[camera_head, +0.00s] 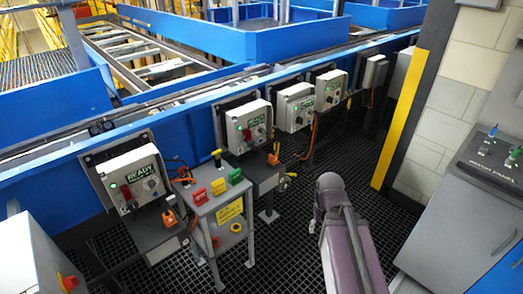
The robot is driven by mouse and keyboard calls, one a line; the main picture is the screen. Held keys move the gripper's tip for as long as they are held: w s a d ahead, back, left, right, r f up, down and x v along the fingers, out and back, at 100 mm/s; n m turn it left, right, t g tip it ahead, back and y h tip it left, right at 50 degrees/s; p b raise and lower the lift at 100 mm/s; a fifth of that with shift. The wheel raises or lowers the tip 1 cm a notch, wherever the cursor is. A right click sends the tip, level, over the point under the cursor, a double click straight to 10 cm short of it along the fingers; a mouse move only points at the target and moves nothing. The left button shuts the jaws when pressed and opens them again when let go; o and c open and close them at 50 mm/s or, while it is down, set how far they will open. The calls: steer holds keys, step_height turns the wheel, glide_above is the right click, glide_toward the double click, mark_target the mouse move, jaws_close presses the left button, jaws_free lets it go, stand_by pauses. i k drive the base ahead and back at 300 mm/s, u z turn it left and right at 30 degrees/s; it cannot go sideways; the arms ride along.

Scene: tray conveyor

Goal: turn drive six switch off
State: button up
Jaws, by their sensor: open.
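Several light grey control boxes with switches are mounted along the blue conveyor side. The nearest box (133,179) at left has a READY label and a green light. A second box (247,127) has a red part and a dark knob. A third box (295,107) and a fourth box (328,90) follow to the right, and a fifth box (374,71) is seen from its side. Drive numbers are too small to read, so I cannot tell which switch is drive six. My purple arm link shows at lower centre right; my gripper is not visible.
A grey stand (218,207) with red, yellow and green blocks on top stands between the first two boxes. A grey panel (495,155) with several small levers is at right. A yellow-edged post (400,118) rises nearby. Dark grating floor (285,245) is open in front.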

mark_target(252, 144)
steer(key=z, duration=0.1)
steer(key=k, duration=0.65)
steer(key=u, duration=0.8)
steer(key=i, duration=1)
steer(key=u, duration=0.05)
